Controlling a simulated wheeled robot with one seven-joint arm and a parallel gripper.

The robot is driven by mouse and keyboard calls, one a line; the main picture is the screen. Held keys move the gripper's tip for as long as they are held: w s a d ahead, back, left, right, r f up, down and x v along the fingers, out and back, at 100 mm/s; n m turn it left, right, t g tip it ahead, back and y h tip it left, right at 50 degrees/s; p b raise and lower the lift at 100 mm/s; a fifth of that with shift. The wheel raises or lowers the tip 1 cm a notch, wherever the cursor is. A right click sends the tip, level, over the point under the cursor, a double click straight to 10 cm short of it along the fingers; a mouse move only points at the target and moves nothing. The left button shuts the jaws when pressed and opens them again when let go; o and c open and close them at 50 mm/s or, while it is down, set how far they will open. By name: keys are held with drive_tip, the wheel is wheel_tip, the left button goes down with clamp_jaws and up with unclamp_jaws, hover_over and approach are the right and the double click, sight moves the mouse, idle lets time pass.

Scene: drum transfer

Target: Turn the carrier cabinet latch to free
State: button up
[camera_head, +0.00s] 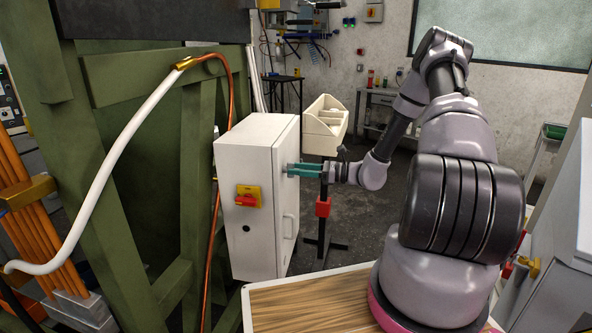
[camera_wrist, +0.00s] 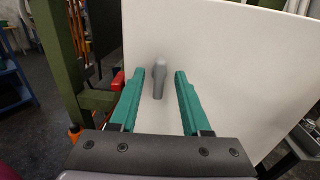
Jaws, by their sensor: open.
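The white cabinet (camera_head: 262,240) stands left of centre in the head view, and its white face fills much of the wrist view (camera_wrist: 235,70). A small grey latch handle (camera_wrist: 158,82) sticks out from that face, its long part pointing down in the wrist view. My gripper (camera_wrist: 160,73) has its two teal fingers apart, one on each side of the latch, with visible gaps. In the head view my gripper (camera_head: 290,170) reaches the cabinet's right-hand face from the right; its fingers hide the latch there.
A red and yellow switch (camera_head: 248,197) is on the cabinet's front. A green steel frame (camera_head: 140,130) with a copper pipe stands close on the left. A cream bin (camera_head: 325,125) on a black stand is behind my gripper. A wood-topped surface (camera_head: 310,300) lies in front.

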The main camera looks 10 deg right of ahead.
drive_tip(key=shift+w+a, duration=0.15)
drive_tip(key=shift+a, duration=0.3)
clamp_jaws()
drive_tip(key=shift+w+d+f+m, duration=0.1)
drive_tip(key=shift+m, duration=2.9)
drive_tip(key=shift+w+f+m, duration=0.1)
drive_tip(key=shift+m, duration=2.9)
drive_tip(key=shift+w+d+f+m, duration=0.1)
drive_tip(key=shift+m, duration=2.9)
